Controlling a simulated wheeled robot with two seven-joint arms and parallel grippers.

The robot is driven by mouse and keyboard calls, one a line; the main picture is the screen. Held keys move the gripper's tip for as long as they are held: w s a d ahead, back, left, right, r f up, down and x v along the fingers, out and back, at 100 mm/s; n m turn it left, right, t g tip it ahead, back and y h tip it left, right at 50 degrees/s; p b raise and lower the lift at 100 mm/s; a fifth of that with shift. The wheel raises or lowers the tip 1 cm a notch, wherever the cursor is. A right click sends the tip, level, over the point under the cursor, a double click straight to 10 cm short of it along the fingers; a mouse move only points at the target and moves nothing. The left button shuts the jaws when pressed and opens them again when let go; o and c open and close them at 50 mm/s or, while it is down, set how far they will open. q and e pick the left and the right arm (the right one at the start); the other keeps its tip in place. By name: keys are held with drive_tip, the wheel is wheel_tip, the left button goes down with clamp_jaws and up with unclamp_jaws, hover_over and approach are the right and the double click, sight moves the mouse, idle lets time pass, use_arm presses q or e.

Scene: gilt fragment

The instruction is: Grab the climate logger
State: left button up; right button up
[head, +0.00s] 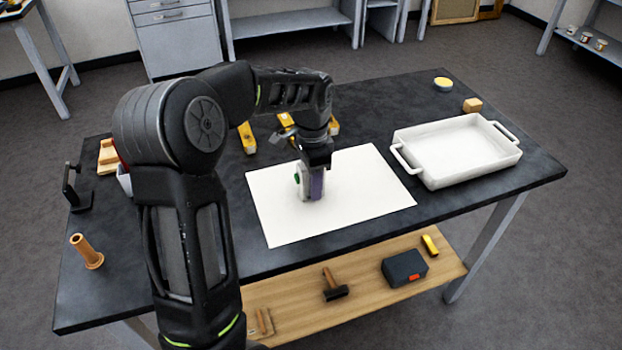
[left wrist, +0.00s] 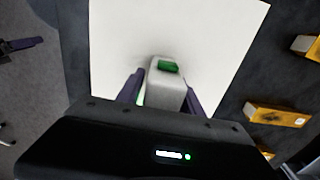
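The climate logger is a small pale grey block with a green patch; it stands on a white sheet (head: 365,195) on the dark table. In the left wrist view the logger (left wrist: 167,90) sits between the two purple fingers of my left gripper (left wrist: 165,88), with narrow gaps seen beside it. In the head view my left gripper (head: 310,184) points straight down around the logger (head: 299,184), and a purple finger hides much of it. The fingers look open, not pressed on it. My right gripper is not in view.
A white tray with handles (head: 455,150) stands to the right. Yellow items (head: 247,138) lie behind the sheet. A wooden peg-like piece (head: 86,251) and a black stand (head: 75,188) are at the left. A lower shelf (head: 375,300) holds a hammer and a dark box.

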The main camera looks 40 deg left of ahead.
use_arm(q)
clamp_jaws()
idle(0.5)
wheel_tip(320, 180, up, 10)
idle(0.5)
idle(0.4)
